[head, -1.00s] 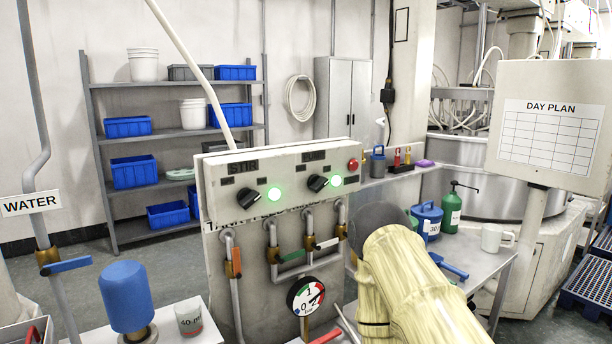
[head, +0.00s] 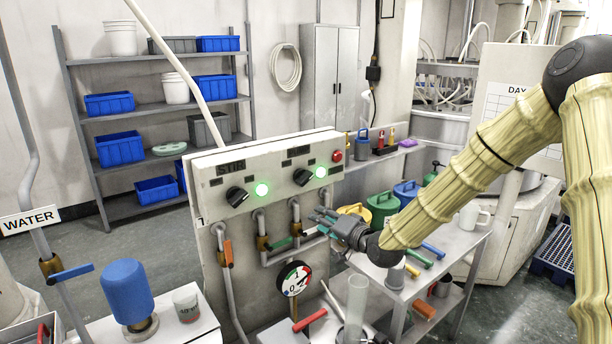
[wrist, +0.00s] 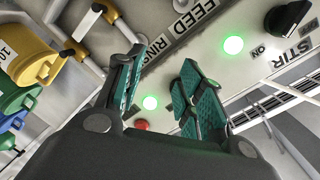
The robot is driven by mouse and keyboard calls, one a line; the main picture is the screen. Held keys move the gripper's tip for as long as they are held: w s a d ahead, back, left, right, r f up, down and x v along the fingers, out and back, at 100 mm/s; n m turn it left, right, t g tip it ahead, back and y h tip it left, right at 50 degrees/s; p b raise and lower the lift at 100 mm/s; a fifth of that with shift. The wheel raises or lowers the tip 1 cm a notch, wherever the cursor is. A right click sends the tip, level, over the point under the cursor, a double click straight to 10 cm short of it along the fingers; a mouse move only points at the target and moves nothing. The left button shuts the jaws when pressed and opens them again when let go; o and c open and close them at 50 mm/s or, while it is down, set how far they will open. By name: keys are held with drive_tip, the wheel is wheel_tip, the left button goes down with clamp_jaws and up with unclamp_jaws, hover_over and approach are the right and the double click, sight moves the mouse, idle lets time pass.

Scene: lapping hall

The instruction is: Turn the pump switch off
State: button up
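That lamp shows between my fingers in the wrist view (wrist: 150,102); the right knob seems hidden behind a finger there. My gripper (head: 318,216) is open and empty, below the right knob near the pipes, apparently not touching the panel.
A red button (head: 337,155) is at the panel's right end. Pipes with coloured valve levers (head: 279,244) and a gauge (head: 295,278) sit below. Green (head: 383,205) and blue (head: 406,191) cans stand on a side table. A pale slanting pole (head: 180,65) rises behind the panel.

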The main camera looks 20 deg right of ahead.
drive_tip(key=t, duration=0.2)
approach(308, 181)
drive_tip(key=shift+y, duration=0.3)
drive_tip(key=shift+p+x, duration=2.4)
drive_tip(key=shift+x, duration=3.2)
drive_tip(key=shift+d, duration=0.1)
clamp_jaws()
